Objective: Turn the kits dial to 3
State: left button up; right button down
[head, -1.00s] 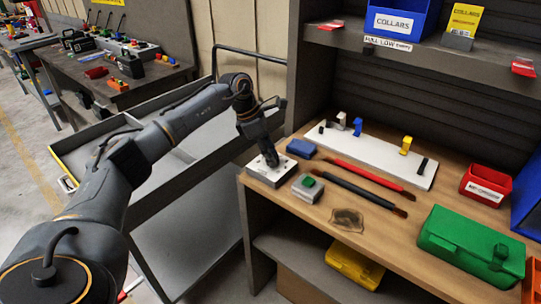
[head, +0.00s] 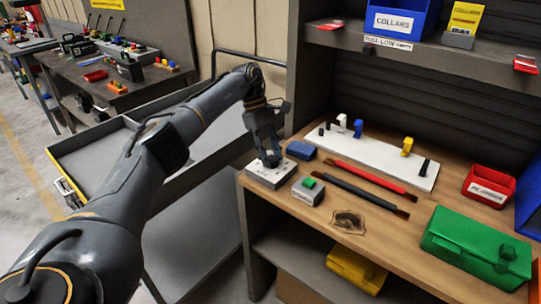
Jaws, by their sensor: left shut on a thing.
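The kits dial is a small dark knob on a light box (head: 270,178) at the near left corner of the wooden bench. My left gripper (head: 270,160) points down over this box and is shut on the dial knob (head: 271,160). The fingers hide much of the knob, and its marks are too small to read, so the setting cannot be told. My right gripper is not in view.
A grey box with a green button (head: 308,189) stands close to the right of the dial box. A blue block (head: 301,149) lies just behind. Red and black brushes (head: 365,194), a white board (head: 385,165) and a green case (head: 475,247) take up the bench. A grey cart (head: 190,235) stands left.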

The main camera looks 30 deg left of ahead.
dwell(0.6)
pick_arm(q)
jog(key=o, duration=1.2)
jog(key=shift+c, duration=0.2)
jog(key=shift+a+r, duration=0.15)
jog(key=shift+r, duration=0.1)
jog(key=v, duration=0.7)
